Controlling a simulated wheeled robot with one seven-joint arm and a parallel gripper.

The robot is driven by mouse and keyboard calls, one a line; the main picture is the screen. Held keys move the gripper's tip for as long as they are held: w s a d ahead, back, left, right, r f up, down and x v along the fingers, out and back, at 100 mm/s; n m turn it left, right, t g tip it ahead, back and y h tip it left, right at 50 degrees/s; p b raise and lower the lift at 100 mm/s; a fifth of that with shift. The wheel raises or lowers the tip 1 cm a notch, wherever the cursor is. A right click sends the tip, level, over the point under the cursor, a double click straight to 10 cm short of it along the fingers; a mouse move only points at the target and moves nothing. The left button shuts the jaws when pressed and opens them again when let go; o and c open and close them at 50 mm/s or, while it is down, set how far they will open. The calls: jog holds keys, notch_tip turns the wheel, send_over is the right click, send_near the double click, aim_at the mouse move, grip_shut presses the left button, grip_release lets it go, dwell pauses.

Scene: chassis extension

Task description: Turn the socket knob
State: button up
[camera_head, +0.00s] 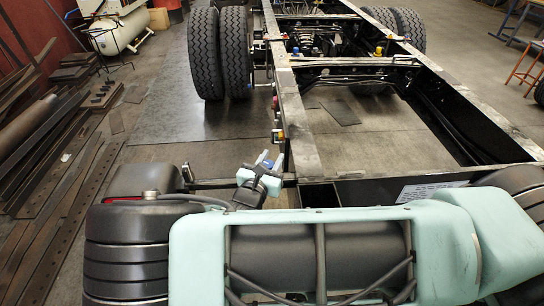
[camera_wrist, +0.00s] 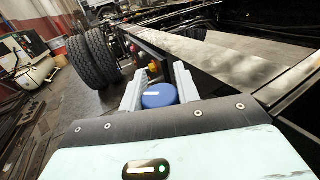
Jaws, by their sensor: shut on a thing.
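The socket knob (camera_wrist: 158,96) is a round blue cap with a pale raised bar across its face, in the middle of the wrist view. My gripper (camera_wrist: 159,86) has its two light grey fingers on either side of the knob and is shut on it. In the head view my gripper (camera_head: 269,161) is at the near left corner of the chassis frame. I cannot make out the knob clearly there. The knob's far side and the socket behind it are hidden.
The black chassis frame (camera_head: 301,140) runs away from me, with coloured fittings (camera_wrist: 152,68) along its left side. Dual tyres (camera_head: 205,55) stand farther along on the left. Metal bars (camera_head: 60,170) lie on the floor at far left. Bare floor (camera_head: 170,120) lies between.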

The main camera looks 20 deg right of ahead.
jog(key=n+t+y+p, duration=0.2)
jog(key=p, duration=0.1)
jog(key=n+y+p, duration=0.1)
jog(key=y+p, duration=0.1)
jog(key=shift+w+a+r+t, duration=0.15)
jog(key=shift+a+r+t, duration=0.15)
jog(key=shift+t, duration=0.1)
jog(key=shift+f+n+t+y+p, duration=0.15)
jog(key=shift+n+t+y+p, duration=0.15)
jog(key=shift+n+y+p, duration=0.4)
jog(key=shift+f, duration=0.1)
jog(key=o, duration=1)
jog(key=shift+c, duration=0.2)
jog(key=b+v, duration=0.2)
jog(key=v, duration=0.5)
jog(key=shift+s+b, duration=0.25)
jog(key=shift+b, duration=0.1)
